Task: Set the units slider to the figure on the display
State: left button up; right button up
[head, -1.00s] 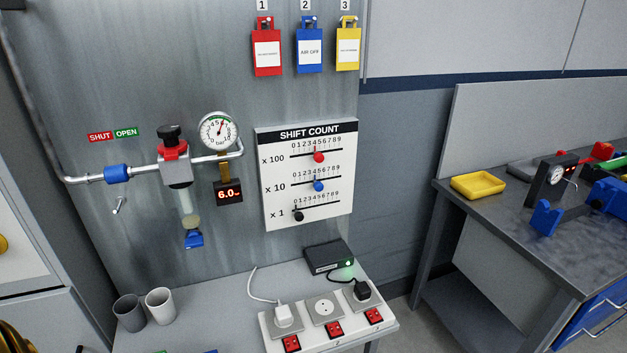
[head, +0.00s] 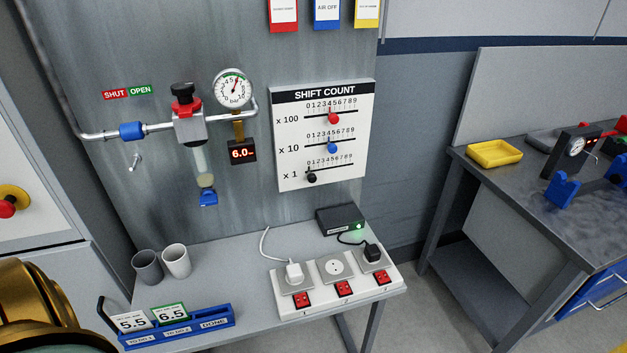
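The SHIFT COUNT board (head: 285,180) hangs on the grey wall panel with three horizontal slots, each under a 0 to 9 scale. The units slider is the black knob (head: 312,178) on the x 1 row, at the left end near 0. The red knob (head: 333,118) on the x 100 row and the blue knob (head: 332,148) on the x 10 row are near mid-scale; their exact figures are hard to read. The small black display (head: 242,151) below the round gauge (head: 233,89) shows 6.0 in red. Neither gripper is in view.
A grey table below bears a socket strip (head: 318,305), a black box (head: 340,219) with a green light, two cups (head: 175,261) and a blue card rack (head: 200,332). A pipe with a valve (head: 188,125) is left of the board. A workbench (head: 520,190) stands at right.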

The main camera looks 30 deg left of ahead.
aim_at(312, 178)
jog(key=k+u, duration=0.1)
jog(key=u, duration=3.1)
jog(key=z, duration=2.2)
jog(key=l+z, duration=0.1)
jog(key=l, duration=0.3)
jog(key=i+l+z, duration=0.15)
jog(key=l, duration=0.25)
jog(key=i+l+z, duration=0.1)
jog(key=l, duration=0.3)
